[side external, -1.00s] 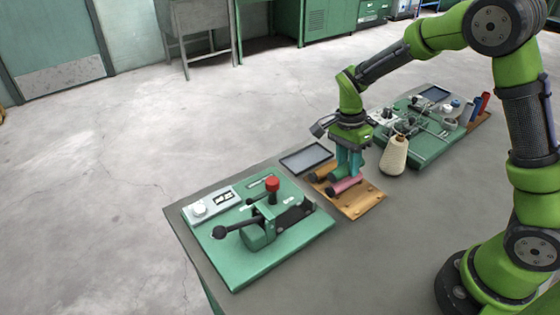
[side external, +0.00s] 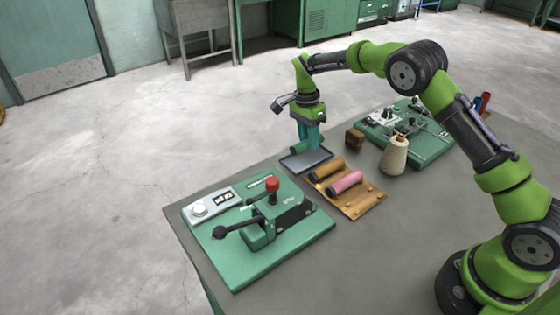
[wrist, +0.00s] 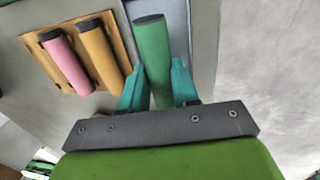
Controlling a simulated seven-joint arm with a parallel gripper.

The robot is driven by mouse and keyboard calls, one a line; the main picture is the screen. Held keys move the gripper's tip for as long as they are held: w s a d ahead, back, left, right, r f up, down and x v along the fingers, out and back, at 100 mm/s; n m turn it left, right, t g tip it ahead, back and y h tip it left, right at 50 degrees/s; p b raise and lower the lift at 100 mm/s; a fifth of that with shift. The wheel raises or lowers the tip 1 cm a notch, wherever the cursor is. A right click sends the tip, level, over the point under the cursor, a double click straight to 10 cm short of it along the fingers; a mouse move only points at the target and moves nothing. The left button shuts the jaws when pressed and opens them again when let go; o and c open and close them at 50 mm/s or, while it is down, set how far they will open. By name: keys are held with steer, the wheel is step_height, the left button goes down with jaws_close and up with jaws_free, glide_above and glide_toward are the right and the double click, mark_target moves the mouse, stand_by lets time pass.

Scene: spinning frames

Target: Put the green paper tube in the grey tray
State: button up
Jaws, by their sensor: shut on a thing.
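The green paper tube (wrist: 151,55) is between the teal fingers of my gripper (wrist: 158,82) in the wrist view, and the fingers are shut on it. In the side view my gripper (side external: 308,143) holds the tube (side external: 297,147) over the grey tray (side external: 293,166). The tray is a shallow dark-rimmed rectangle at the far edge of the table. A small gap seems to lie between tube and tray, but I cannot tell how high. In the wrist view part of the tray (wrist: 180,14) shows behind the tube.
A wooden rack (side external: 365,205) next to the tray holds a tan tube (side external: 327,169) and a pink tube (side external: 344,182). A green lever device (side external: 290,245) stands in front of the tray. A cream yarn cone (side external: 394,155), a brown block (side external: 354,138) and a green machine (side external: 425,145) are to the right.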

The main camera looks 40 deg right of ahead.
steer(key=shift+f, duration=1.65)
steer(key=shift+f, duration=0.1)
steer(key=shift+f, duration=0.15)
steer(key=o, duration=0.8)
steer(key=shift+c, duration=0.2)
